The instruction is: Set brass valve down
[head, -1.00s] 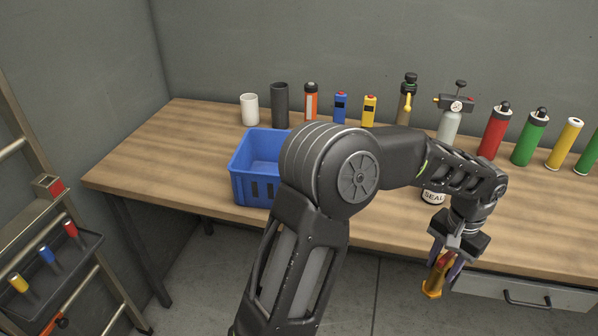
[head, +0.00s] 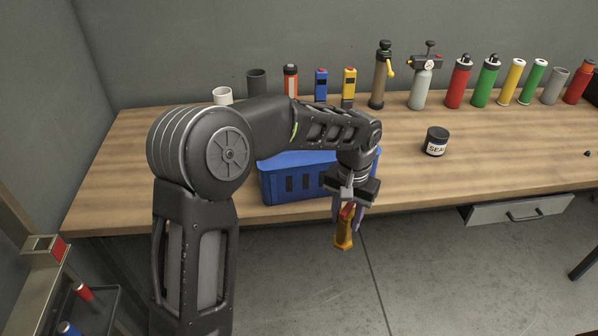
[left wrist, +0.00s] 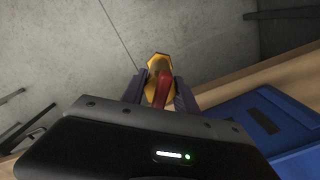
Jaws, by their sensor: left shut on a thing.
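My left gripper (head: 347,208) is shut on the brass valve (head: 343,236), a yellow-brass piece with a red handle. The valve hangs below the fingers, in the air in front of the workbench's front edge. In the left wrist view the valve (left wrist: 157,72) sits between the two fingers (left wrist: 160,90), with the floor behind it. The blue crate (head: 285,188) stands on the workbench just behind the gripper, partly hidden by my left arm. My right gripper is not in view.
The wooden workbench (head: 500,160) has clear room right of the sealant jar (head: 436,141). Cans, canisters and a pump bottle (head: 380,80) line the back. A drawer (head: 520,209) hangs under the front edge. A tool trolley (head: 85,310) stands at lower left.

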